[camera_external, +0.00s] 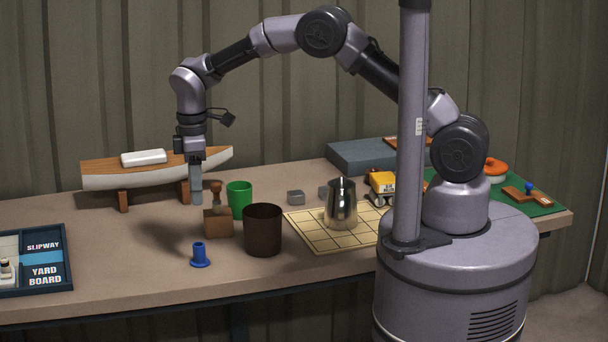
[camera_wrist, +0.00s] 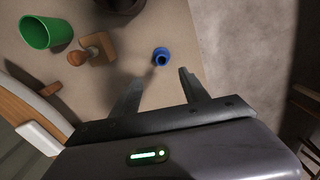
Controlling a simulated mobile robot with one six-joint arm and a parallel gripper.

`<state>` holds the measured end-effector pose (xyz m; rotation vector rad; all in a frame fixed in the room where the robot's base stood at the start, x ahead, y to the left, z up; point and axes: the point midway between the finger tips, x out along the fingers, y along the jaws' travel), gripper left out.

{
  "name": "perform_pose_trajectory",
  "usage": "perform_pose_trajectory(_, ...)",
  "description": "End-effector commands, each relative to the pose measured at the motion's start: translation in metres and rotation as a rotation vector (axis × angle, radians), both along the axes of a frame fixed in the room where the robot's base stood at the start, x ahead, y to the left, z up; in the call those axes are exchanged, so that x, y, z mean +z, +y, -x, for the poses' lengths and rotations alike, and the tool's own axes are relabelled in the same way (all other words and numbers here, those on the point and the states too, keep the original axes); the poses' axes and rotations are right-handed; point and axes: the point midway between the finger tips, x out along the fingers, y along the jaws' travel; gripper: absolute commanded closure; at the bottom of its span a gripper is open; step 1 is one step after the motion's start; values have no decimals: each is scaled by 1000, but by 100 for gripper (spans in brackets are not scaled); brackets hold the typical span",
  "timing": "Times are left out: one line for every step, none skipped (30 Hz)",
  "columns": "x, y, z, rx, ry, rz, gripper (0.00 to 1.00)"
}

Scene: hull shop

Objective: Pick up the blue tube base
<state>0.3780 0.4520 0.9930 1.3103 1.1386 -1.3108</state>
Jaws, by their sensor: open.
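The blue tube base (camera_external: 200,256) stands upright on the bench near its front edge, a short tube on a wider round foot. It also shows in the wrist view (camera_wrist: 161,57), seen from above, ahead of the fingertips and between their lines. My gripper (camera_external: 196,200) points down above the bench, behind and higher than the blue tube base. In the wrist view the two fingers (camera_wrist: 160,82) are apart with nothing between them. Nothing hides the blue tube base.
The model boat (camera_external: 110,177) is behind. The yard board (camera_external: 42,278) lies at left. The bench left of the tube base is clear.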

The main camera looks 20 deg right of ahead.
Motion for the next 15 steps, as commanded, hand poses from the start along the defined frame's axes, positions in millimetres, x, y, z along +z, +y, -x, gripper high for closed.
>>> perform_pose_trajectory(-22, -1, 0, -1, 2, 3, 47)
perform_pose_trajectory(-32, -1, 0, -2, 1, 2, 47)
perform_pose_trajectory(-46, -1, 0, -4, 3, 3, 47)
perform_pose_trajectory(-55, -1, 0, -4, 2, 2, 47)
perform_pose_trajectory(-63, -1, 0, -4, 2, 2, 47)
perform_pose_trajectory(-74, -1, 0, -3, 1, 2, 47)
perform_pose_trajectory(-81, -1, 0, -4, 1, 2, 47)
perform_pose_trajectory(-87, -1, 0, -4, 1, 1, 47)
perform_pose_trajectory(-93, -1, 0, -5, 1, 0, 47)
perform_pose_trajectory(-96, -1, 0, -6, 1, -1, 47)
perform_pose_trajectory(-99, -1, 0, -6, 1, -1, 47)
perform_pose_trajectory(-102, -1, 0, -7, 1, -1, 47)
perform_pose_trajectory(-104, -1, 0, -7, 1, -1, 47)
perform_pose_trajectory(-106, -1, 0, -7, 1, -1, 47)
perform_pose_trajectory(-111, -1, 1, -6, 1, -1, 47)
